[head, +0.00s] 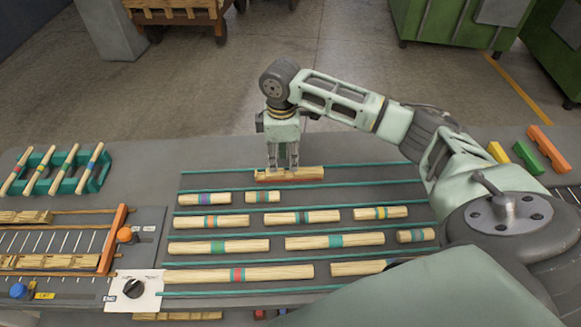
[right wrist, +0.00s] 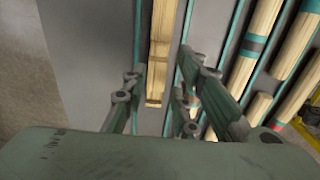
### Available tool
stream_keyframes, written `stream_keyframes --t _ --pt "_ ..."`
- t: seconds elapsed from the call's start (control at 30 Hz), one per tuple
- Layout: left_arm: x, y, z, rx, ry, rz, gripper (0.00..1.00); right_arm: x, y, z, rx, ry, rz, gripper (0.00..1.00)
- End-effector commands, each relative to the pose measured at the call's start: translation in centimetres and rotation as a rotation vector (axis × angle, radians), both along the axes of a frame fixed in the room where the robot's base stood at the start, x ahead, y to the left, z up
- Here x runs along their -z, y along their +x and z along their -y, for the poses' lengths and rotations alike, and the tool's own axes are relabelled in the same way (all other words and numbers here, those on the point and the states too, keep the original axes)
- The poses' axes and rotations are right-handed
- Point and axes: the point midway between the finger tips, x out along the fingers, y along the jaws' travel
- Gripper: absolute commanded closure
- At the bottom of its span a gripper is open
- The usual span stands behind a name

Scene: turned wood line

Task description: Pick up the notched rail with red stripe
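The fingers are apart, with gaps to the rail. I cannot make out a notch clearly. My left gripper is not in view.
Several round striped sticks lie in rows in front, including a long red-banded one (head: 205,274), between teal dividers (head: 215,210). A teal rack (head: 75,185) of striped sticks stands left, beside an orange-barred fixture (head: 112,240). Coloured blocks (head: 525,155) lie right.

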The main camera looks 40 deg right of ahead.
Motion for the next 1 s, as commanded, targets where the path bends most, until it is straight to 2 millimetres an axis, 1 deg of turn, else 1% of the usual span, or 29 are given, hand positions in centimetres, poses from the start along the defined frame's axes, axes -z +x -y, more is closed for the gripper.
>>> stream_keyframes --t 0.17,0.3,0.43,0.53,0.73,1.0 --pt "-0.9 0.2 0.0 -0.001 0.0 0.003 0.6 1.8 -0.1 0.0 0.0 0.001 -0.003 0.73" --pt "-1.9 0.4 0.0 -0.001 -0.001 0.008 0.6 3.9 0.0 0.2 0.0 0.0 -0.004 0.73" --pt "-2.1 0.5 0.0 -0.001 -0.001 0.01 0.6 5.6 0.0 0.1 0.0 0.0 -0.001 0.73" --pt "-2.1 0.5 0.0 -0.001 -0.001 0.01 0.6 6.2 0.0 0.1 -0.002 -0.001 -0.001 0.73" --pt "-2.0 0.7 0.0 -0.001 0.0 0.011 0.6 6.3 0.0 0.1 -0.002 -0.001 0.001 0.73" --pt "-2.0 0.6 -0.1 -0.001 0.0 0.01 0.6 6.3 0.0 0.1 -0.001 -0.001 0.001 0.97"
